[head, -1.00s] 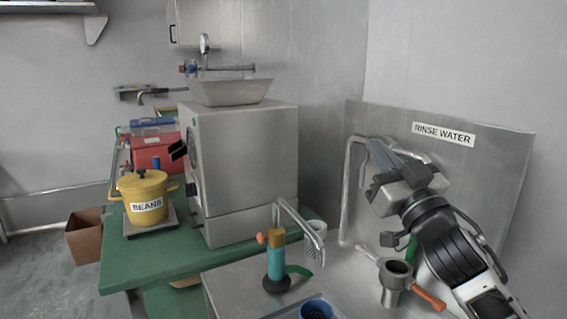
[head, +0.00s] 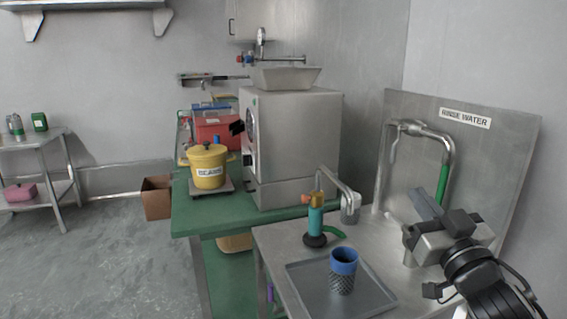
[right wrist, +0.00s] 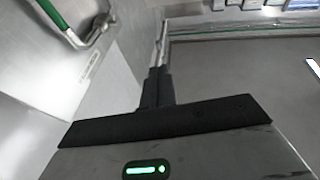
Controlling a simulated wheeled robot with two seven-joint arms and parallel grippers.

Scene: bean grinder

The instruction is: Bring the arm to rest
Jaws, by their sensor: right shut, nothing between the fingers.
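My right gripper (head: 424,204) is at the right of the head view, above the steel counter and in front of the rinse water panel (head: 505,150). Its fingers are together with nothing between them. The right wrist view also shows the closed dark fingers (right wrist: 158,82), pointing away from the camera with free space around them. My left gripper is not in view.
The gooseneck tap (head: 447,150) rises behind my right gripper. A steel tray (head: 310,285) with a blue-rimmed cup (head: 343,272) and a teal-and-orange torch (head: 316,222) stand left of it. A grinder (head: 300,140) and yellow bean pot (head: 207,168) are on the green table.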

